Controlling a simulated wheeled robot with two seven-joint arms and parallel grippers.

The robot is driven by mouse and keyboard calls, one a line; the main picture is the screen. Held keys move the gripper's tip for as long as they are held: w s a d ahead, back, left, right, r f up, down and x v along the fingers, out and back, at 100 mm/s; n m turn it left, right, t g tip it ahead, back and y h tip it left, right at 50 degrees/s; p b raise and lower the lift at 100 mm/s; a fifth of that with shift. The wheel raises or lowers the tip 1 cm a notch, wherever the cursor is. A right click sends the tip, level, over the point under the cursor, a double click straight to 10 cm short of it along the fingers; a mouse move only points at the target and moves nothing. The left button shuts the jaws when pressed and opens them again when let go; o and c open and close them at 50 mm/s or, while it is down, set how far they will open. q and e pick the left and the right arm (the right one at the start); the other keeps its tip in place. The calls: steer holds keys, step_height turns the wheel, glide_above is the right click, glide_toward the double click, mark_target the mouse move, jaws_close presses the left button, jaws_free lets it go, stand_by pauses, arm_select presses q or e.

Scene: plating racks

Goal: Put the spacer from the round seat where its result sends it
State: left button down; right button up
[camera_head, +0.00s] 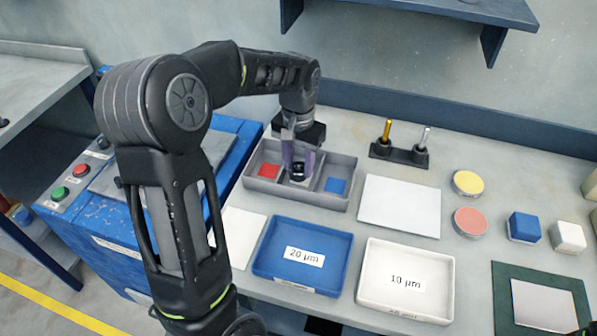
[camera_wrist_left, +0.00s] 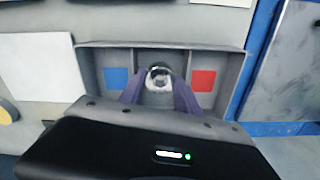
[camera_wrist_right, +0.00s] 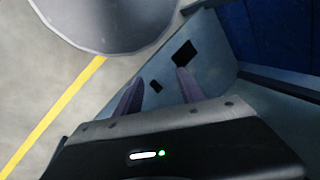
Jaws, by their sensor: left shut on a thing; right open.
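The spacer is a small shiny ring with a dark centre (camera_wrist_left: 158,76), in the middle compartment of the grey three-part tray (camera_head: 257,188). My left gripper (camera_head: 298,168) points down into that compartment, its purple fingers shut on the spacer from both sides. Whether the spacer touches the tray floor, and any round seat beneath it, I cannot tell. The side compartments hold a red square (camera_head: 268,170) and a blue square (camera_head: 335,185). In front are a blue tray marked 20 µm (camera_head: 270,262) and a white tray marked 10 µm (camera_head: 375,290). My right gripper (camera_wrist_right: 160,82) is open and empty.
A white plate (camera_head: 400,205) lies right of the grey tray. A dark stand with a gold and a silver pin (camera_head: 400,153), yellow and pink round tins (camera_head: 468,183), and blue and white blocks (camera_head: 524,227) stand farther right. A blue machine with buttons (camera_head: 70,235) is at left.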

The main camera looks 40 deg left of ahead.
arm_select(q)
steer(key=shift+f, duration=1.85)
steer(key=shift+f, duration=0.15)
steer(key=c, duration=1.1)
jaws_free()
steer(key=shift+c, duration=0.2)
step_height(320, 180, up, 12)
steer(key=shift+r+b, duration=0.2)
steer(key=shift+b, duration=0.1)
